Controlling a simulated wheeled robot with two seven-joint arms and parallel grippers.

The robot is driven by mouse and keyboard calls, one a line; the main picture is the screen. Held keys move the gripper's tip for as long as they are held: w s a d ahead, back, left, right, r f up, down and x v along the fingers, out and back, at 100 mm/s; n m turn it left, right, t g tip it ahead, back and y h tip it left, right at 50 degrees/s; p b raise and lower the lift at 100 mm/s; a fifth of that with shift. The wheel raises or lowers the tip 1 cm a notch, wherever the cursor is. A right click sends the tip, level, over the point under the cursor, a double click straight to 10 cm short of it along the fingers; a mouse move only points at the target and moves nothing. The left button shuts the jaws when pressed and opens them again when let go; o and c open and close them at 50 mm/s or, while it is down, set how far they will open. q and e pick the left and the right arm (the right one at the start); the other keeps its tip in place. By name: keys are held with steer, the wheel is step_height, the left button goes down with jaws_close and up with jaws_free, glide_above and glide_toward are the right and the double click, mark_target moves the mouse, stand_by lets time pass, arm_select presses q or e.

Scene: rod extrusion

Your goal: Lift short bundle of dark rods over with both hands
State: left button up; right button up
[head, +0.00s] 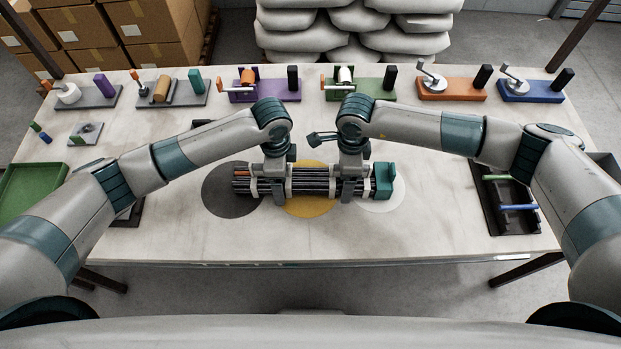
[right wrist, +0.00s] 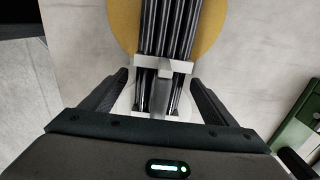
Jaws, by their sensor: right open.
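A short bundle of dark rods (head: 312,181) with pale bands lies left to right near the table's front middle. It also shows in the right wrist view (right wrist: 170,30), running away from me. My right gripper (head: 350,190) is over the bundle's right part. In the right wrist view it is open (right wrist: 158,82), with one finger on each side of the bundle near a white band (right wrist: 150,64). My left gripper (head: 277,190) is at the bundle's left part, pointing down. Whether its jaws are shut on the rods cannot be told.
Grey (head: 222,203), yellow (head: 306,208) and white (head: 384,206) discs mark the table under the bundle. A green block (head: 385,180) stands at the bundle's right end. A dark tray (head: 512,222) lies right, a green tray (head: 30,192) left. Several coloured fixtures line the back.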

arm_select(q)
steer(key=shift+f, duration=0.15)
arm_select(e)
steer(key=shift+f, duration=0.1)
arm_select(q)
steer(key=c, duration=1.9)
arm_select(e)
steer(key=c, duration=1.9)
arm_select(q)
steer(key=shift+w+r, duration=0.1)
steer(key=shift+r, duration=0.15)
arm_select(e)
steer(key=shift+w+r, duration=0.1)
steer(key=shift+r, duration=0.15)
